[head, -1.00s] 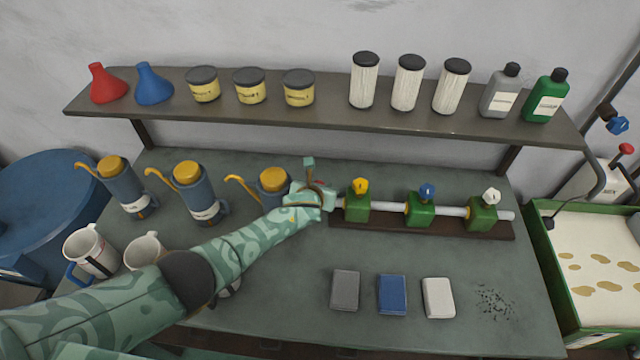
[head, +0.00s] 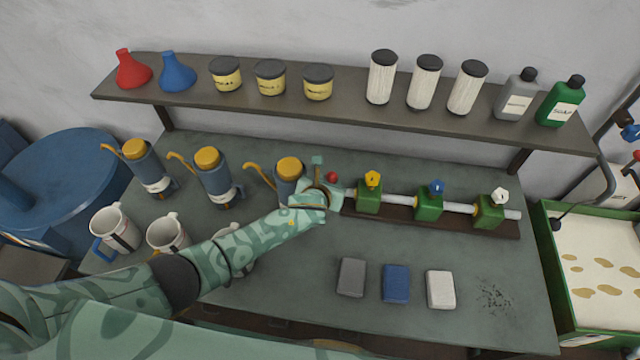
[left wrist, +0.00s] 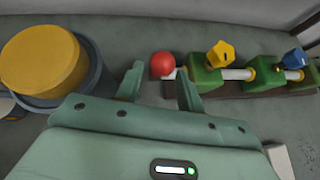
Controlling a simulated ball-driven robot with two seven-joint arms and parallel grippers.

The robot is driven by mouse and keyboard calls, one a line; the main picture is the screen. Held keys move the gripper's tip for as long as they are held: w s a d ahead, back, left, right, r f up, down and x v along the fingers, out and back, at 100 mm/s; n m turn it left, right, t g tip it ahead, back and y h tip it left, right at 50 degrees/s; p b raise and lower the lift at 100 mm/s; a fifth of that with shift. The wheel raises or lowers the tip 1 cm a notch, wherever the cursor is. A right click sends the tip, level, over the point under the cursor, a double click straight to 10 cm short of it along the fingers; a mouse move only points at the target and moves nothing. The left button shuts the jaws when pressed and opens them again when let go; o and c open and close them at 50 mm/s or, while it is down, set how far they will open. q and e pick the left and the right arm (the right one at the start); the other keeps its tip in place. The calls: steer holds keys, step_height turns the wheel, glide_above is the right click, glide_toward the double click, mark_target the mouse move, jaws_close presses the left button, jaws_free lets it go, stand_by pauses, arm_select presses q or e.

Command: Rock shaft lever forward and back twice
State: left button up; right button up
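A pale pipe-like shaft (head: 398,199) lies along a dark base on the bench, carrying green blocks with yellow (head: 373,179), blue (head: 436,187) and white (head: 501,196) knobs. A red ball knob (head: 332,177) shows at its left end, just behind my left gripper (head: 324,191); what carries it is mostly hidden. In the left wrist view the red ball (left wrist: 163,65) lies between and just beyond the fingertips of my left gripper (left wrist: 159,80). The fingers are apart, with gaps beside the ball. Contact cannot be told. My right gripper is not in view.
Blue jugs with yellow lids (head: 215,177) and white mugs (head: 168,235) stand left of my left gripper. Grey, blue (head: 396,283) and white blocks lie in front of the shaft. A loaded shelf (head: 345,107) runs behind. The bench's front middle is fairly clear.

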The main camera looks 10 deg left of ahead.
arm_select(q)
steer(key=p+v, duration=0.2)
steer(key=v, duration=0.8)
steer(key=shift+c, duration=0.4)
